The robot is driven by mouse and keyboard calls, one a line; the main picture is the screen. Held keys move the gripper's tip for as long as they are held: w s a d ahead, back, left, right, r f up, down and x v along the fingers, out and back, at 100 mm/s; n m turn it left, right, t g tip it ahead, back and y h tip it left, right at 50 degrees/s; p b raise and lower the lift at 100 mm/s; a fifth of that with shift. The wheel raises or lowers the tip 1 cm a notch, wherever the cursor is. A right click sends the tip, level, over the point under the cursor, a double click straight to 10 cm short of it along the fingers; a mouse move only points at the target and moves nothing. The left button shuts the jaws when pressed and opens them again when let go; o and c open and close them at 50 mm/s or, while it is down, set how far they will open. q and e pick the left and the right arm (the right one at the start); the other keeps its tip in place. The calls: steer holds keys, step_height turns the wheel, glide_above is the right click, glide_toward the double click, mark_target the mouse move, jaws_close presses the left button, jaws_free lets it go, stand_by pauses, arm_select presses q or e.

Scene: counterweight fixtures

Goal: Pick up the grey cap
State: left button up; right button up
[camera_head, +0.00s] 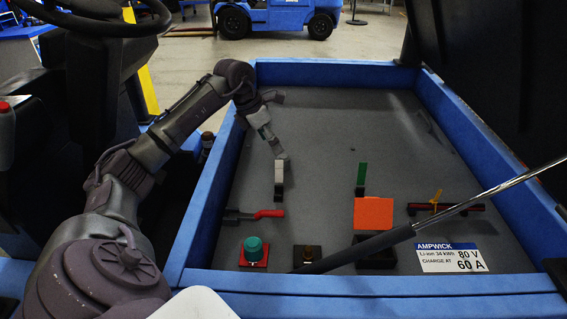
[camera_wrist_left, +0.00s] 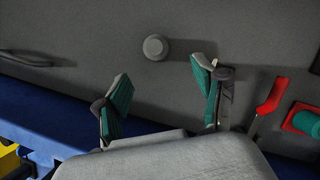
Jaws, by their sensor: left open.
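The grey cap (camera_wrist_left: 155,47) is a small round disc standing on the grey tray floor in the left wrist view, with a shadow at its right. My left gripper (camera_wrist_left: 161,68) is open and empty, its two teal-padded fingers spread. The cap lies just beyond the fingertips in that picture, between their lines; the height gap is unclear. In the head view my left arm reaches over the tray's left part, its gripper end (camera_head: 281,158) pointing down. I cannot clearly make out the cap there. My right gripper is not in view.
A red-handled lever (camera_head: 268,213) and a teal knob (camera_head: 253,246) are nearer me. A green tag (camera_head: 362,173), an orange plate (camera_head: 374,213) and a diagonal strut (camera_head: 440,219) lie rightward. Blue tray walls (camera_head: 213,190) bound the space; the tray's far middle is clear.

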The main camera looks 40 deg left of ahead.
mark_target(282, 157)
arm_select(q)
steer(key=x, duration=0.4)
steer(key=shift+f, duration=0.1)
steer(key=x, duration=0.2)
steer(key=p+x, duration=0.1)
steer(key=x, duration=0.2)
steer(key=shift+w+a, duration=0.1)
steer(key=shift+w, duration=0.25)
steer(key=c, duration=0.8)
